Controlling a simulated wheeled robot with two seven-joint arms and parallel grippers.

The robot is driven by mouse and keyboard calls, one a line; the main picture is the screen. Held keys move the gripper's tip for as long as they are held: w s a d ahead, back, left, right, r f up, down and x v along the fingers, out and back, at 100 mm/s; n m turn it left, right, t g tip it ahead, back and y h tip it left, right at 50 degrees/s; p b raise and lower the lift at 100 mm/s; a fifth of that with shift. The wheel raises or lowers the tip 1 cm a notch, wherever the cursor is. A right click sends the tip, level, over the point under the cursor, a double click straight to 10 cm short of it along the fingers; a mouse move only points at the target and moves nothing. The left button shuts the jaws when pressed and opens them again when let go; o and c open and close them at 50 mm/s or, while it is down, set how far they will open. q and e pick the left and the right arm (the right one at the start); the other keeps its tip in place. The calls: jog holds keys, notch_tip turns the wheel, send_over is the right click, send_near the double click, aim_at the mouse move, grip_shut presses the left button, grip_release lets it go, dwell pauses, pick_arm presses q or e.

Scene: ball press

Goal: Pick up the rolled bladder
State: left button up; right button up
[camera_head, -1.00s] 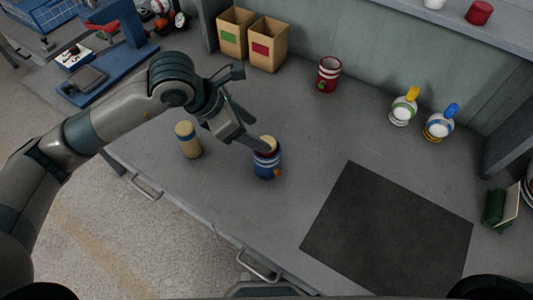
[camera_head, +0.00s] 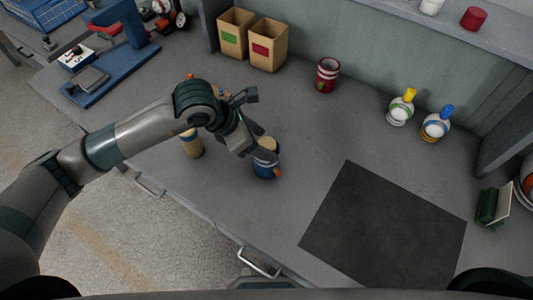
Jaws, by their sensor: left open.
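A blue can with pale bands (camera_head: 268,171) stands upright on the grey bench, with a tan rounded top (camera_head: 268,143) showing at its mouth. This may be the rolled bladder; I cannot tell for sure. My left gripper (camera_head: 262,146) is open, its fingers close to the can's upper left side. I cannot tell whether they touch it or are around the tan piece. A separate tan cylinder (camera_head: 192,146) stands to the left, its upper part hidden behind my left arm. My right gripper is not in view.
A dark mat (camera_head: 385,230) lies at the right front. A red can (camera_head: 327,76) and two open cartons (camera_head: 268,45) stand behind. A blue press (camera_head: 115,55) is at back left.

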pick_arm(q)
jog(key=c, duration=1.4)
jog(key=shift+c, duration=0.2)
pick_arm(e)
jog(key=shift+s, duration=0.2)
pick_arm(q)
jog(key=shift+r, duration=0.15)
